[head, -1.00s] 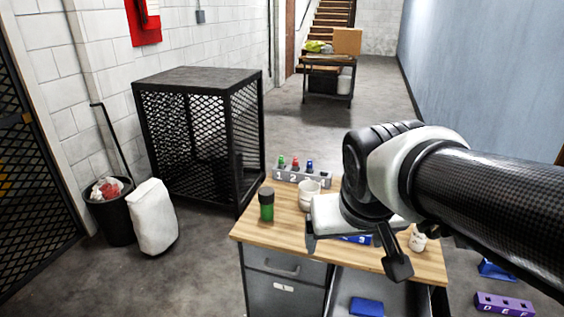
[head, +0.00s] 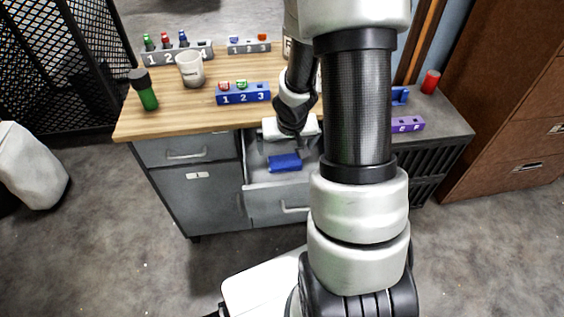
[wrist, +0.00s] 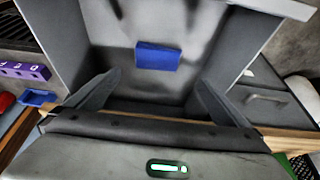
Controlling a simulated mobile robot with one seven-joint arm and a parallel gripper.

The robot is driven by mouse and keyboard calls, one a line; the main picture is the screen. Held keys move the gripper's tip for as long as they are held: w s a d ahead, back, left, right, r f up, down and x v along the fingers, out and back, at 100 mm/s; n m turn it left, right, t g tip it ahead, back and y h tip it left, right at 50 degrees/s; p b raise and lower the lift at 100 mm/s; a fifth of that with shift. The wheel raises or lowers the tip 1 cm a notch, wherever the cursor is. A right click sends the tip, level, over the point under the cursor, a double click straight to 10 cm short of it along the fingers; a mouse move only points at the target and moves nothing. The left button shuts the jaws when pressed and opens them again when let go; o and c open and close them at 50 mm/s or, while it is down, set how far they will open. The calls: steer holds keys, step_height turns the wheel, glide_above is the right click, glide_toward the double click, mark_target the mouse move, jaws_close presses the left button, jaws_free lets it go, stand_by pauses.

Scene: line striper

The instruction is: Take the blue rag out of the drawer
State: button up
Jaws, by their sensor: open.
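The blue rag (head: 285,163) is a small folded block lying on the floor of the open drawer (head: 262,179). It also shows in the wrist view (wrist: 157,56), flat on the grey drawer bottom with bare room around it. My gripper (wrist: 155,92) is open and empty, its two fingers apart over the drawer, with the rag beyond and between them in the picture. In the head view my gripper (head: 290,137) is at the back of the drawer opening, near the table edge; its fingertips are hard to make out there.
A purple block (head: 408,124) and a red cylinder (head: 430,81) stand on the right-hand cabinet. Drawer walls flank the rag.

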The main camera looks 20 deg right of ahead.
steer(key=b, duration=0.2)
glide_above(285, 160)
steer(key=s+a, duration=0.1)
steer(key=s, duration=0.2)
steer(key=f, duration=0.6)
steer(key=shift+w+a+f, duration=0.15)
steer(key=shift+w, duration=0.1)
steer(key=b+x, duration=0.1)
steer(key=x, duration=0.4)
steer(key=shift+d+f+b, duration=0.1)
steer(key=shift+d+b, duration=0.15)
steer(key=shift+b, duration=0.1)
steer(key=c, duration=0.9)
